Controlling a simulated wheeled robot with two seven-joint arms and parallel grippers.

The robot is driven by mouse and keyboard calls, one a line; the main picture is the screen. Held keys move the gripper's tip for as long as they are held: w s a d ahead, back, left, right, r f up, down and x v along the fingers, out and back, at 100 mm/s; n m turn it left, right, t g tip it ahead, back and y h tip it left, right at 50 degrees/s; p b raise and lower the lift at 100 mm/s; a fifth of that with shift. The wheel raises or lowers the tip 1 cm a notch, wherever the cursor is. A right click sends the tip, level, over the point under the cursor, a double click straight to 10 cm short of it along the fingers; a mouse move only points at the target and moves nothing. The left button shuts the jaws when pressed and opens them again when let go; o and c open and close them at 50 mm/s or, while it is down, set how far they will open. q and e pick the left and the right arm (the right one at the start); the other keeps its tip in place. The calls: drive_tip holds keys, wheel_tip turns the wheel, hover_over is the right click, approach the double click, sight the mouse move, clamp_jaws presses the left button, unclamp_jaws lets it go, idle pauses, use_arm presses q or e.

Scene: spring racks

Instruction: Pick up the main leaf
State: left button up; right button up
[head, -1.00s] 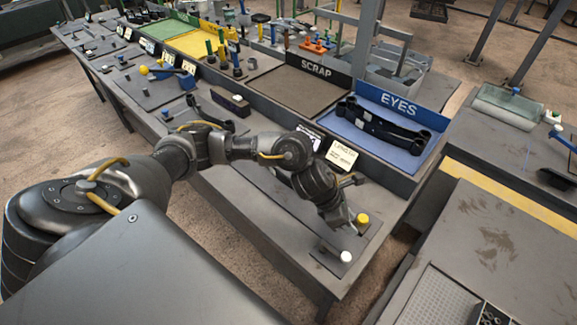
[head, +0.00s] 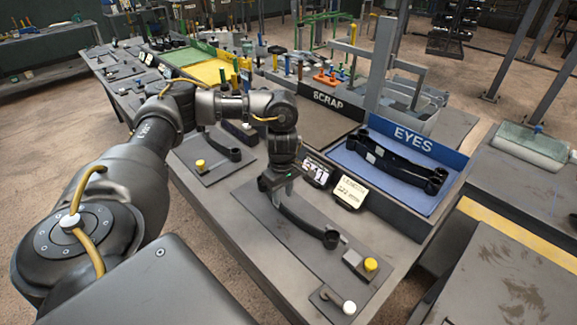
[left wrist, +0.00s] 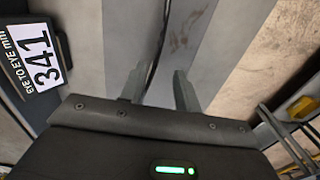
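A main leaf (head: 303,224), a dark, slightly curved bar with a rolled eye at its near right end, lies on the grey fixture plate on the bench. My left gripper (head: 280,197) points down over the leaf's far left part and hides that end. In the left wrist view my gripper (left wrist: 158,80) has its two fingers apart, with the thin dark leaf (left wrist: 157,45) showing between and beyond them. Whether the fingers touch it I cannot tell. My right gripper is in neither view.
A blue EYES tray (head: 375,182) holds dark leaves behind the fixture. A 341 display (head: 314,172) and a note card (head: 351,191) stand close beside my gripper. Yellow (head: 371,264) and white (head: 349,307) knobs sit at the near end. Another leaf (head: 222,143) lies further left.

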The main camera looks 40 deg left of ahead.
sight(285, 208)
use_arm(q)
drive_tip(key=shift+w+f, duration=0.1)
drive_tip(key=shift+f, duration=1.05)
drive_tip(key=shift+f, duration=0.1)
drive_tip(key=shift+w+d+f+p, duration=0.1)
drive_tip(key=shift+f+p, duration=0.4)
drive_tip(key=shift+f, duration=2)
clamp_jaws()
drive_tip(key=shift+r, duration=0.1)
